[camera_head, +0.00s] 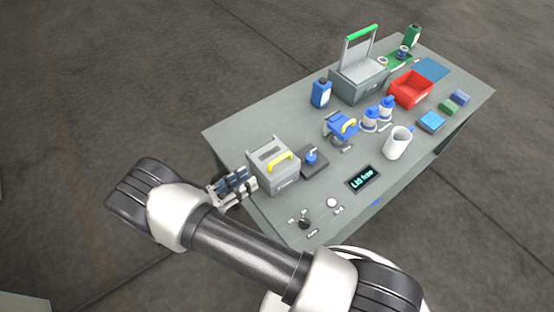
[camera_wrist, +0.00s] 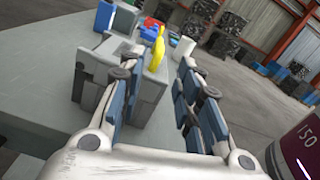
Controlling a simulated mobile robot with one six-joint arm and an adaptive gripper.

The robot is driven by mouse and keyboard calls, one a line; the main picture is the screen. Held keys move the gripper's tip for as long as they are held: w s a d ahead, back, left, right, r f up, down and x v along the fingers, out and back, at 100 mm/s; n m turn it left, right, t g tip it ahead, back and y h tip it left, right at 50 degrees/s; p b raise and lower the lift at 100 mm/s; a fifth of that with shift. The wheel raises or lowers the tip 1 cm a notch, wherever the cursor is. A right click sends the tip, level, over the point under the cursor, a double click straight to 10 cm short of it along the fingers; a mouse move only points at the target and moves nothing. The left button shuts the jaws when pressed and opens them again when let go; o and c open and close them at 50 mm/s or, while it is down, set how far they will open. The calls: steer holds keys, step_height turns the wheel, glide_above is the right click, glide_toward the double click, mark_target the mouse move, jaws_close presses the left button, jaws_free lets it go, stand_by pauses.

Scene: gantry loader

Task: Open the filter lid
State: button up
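A grey box (camera_head: 277,180) with a yellow bar handle (camera_head: 280,162) on its top stands at the table's near left end. Its top looks closed, and I take it as the filter housing with its lid, though no label confirms this. My gripper (camera_head: 246,181) is beside the box's left side, apart from the handle. In the wrist view, my gripper (camera_wrist: 157,72) has its fingers spread with nothing held. The yellow handle (camera_wrist: 158,52) shows ahead between them, and the grey box (camera_wrist: 97,68) is partly hidden by the left finger.
A grey box with a raised, green-handled lid (camera_head: 361,50) stands behind. A small display (camera_head: 362,179) reads "Lid free". A red bin (camera_head: 411,89) and a white jug (camera_head: 397,143) stand to the right.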

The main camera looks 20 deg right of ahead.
mark_target(271, 164)
steer(key=b+x, duration=0.1)
steer(key=x, duration=1.1)
steer(key=shift+w+d, duration=0.1)
steer(key=shift+d, duration=0.2)
steer(key=shift+c, duration=0.5)
jaws_close()
